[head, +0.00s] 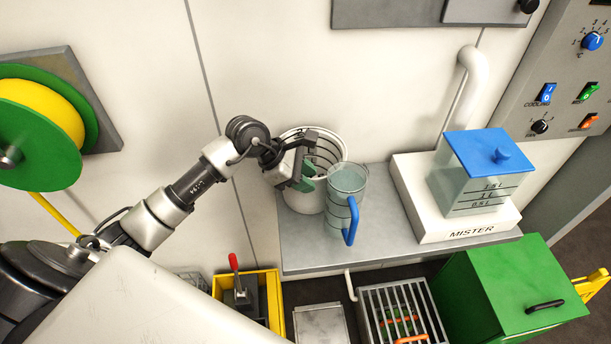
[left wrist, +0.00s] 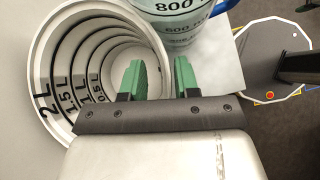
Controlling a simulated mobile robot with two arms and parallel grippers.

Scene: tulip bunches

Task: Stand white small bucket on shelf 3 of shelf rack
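The white small bucket (head: 302,202) stands upright on the grey wall shelf, touching or close to the measuring jug. Dark level marks ring its inside, from 0.5 L to 2 L in the left wrist view (left wrist: 52,62). My left gripper (head: 306,172) is at the bucket's mouth. In the left wrist view the green fingertips (left wrist: 159,80) are apart, one over the bucket's inside and one outside, with the rim between them. I cannot see contact with the rim. The shelf rack is not recognisable in these views. My right gripper is not in view.
A clear jug (head: 345,195) with a blue handle stands right beside the bucket. A white mister (head: 445,225) with a blue-lidded tank fills the right of the grey shelf (head: 305,262). Below are a yellow crate (head: 275,300), a metal cage and a green bin (head: 510,290).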

